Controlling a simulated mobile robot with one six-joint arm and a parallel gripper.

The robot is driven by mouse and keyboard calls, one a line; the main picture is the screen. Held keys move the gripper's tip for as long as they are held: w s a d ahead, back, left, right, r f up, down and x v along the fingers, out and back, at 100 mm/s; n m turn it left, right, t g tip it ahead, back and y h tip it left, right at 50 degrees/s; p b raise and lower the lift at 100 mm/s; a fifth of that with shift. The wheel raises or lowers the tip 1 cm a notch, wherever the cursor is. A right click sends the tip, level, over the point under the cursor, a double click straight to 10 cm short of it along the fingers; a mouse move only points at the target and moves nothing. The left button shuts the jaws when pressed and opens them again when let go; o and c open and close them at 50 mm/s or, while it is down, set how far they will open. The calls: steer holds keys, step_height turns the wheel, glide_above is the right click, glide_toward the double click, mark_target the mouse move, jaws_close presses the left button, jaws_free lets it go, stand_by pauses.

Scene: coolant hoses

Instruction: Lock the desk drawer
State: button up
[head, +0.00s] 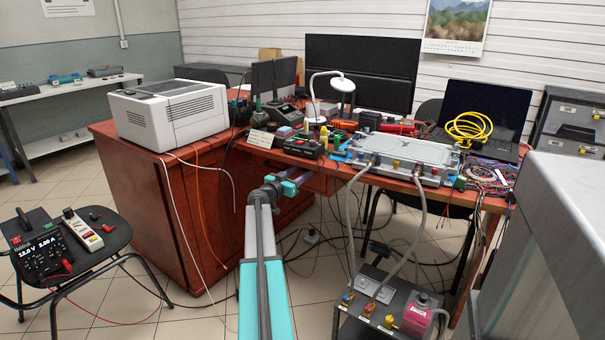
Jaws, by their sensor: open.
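The reddish wooden desk (190,222) stands in the middle of the head view. A reddish-brown panel under its top, just beyond my arm's end, looks like the drawer front (318,180). It is small and partly hidden, so I cannot tell whether it is fully closed. I cannot make out a lock or key. My gripper (297,181), at the end of my grey and teal arm, is in front of the desk near this panel. The jaws are open and I see nothing held in them. I cannot tell whether they touch the desk.
A grey case (405,155) with hoses lies on the desk, amid tools and cables. The hoses run down to a dark low cart (378,310) at the front right. A white printer-like box (172,112) stands left. A black chair (70,250) holds instruments. Loose cables cross the floor.

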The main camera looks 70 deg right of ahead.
steer(key=shift+s+d, duration=0.25)
steer(key=shift+d, duration=0.45)
steer(key=c, duration=1.1)
steer(key=shift+o, duration=0.2)
